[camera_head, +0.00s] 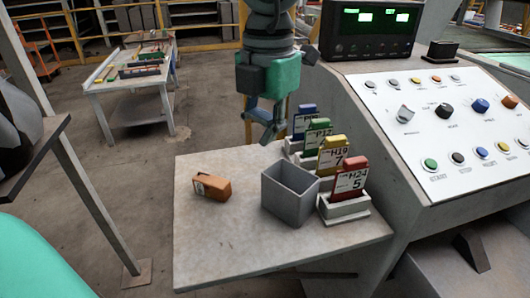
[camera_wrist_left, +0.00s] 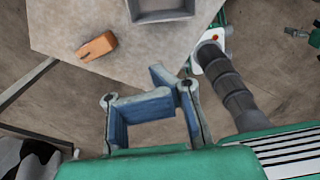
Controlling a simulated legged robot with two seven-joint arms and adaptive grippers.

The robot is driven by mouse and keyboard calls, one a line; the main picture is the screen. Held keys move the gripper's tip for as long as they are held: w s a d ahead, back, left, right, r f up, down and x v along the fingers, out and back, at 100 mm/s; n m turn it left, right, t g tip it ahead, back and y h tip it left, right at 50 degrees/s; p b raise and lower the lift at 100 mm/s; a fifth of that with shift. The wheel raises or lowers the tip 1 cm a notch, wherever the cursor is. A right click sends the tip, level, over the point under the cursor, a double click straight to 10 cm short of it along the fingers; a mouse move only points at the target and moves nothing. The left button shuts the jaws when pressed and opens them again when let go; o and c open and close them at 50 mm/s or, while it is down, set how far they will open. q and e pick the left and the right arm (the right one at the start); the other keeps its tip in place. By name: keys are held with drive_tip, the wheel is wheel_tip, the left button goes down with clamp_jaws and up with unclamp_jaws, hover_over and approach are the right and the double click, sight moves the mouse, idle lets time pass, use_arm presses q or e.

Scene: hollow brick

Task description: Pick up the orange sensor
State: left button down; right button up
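The orange sensor (camera_head: 211,187) is a small block with a pale label on one end. It lies on the left part of the grey table (camera_head: 215,250). It also shows in the left wrist view (camera_wrist_left: 96,47), near the table edge.
An empty grey bin (camera_head: 289,192) stands right of the sensor. Several coloured cards in holders (camera_head: 345,190) line its right side. A sloped control panel (camera_head: 450,120) rises at the right. The table around the sensor is clear. A second table (camera_head: 130,80) stands far left.

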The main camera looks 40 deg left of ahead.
use_arm(q)
drive_tip(key=shift+a+r, duration=0.4)
drive_tip(key=c, duration=1.9)
unclamp_jaws()
drive_tip(key=shift+a, duration=0.15)
drive_tip(key=o, duration=1.4)
drive_tip(key=shift+c, duration=0.2)
drive_tip(key=shift+o, duration=0.4)
drive_tip(key=shift+d+r, duration=0.1)
drive_tip(key=shift+d, duration=0.35)
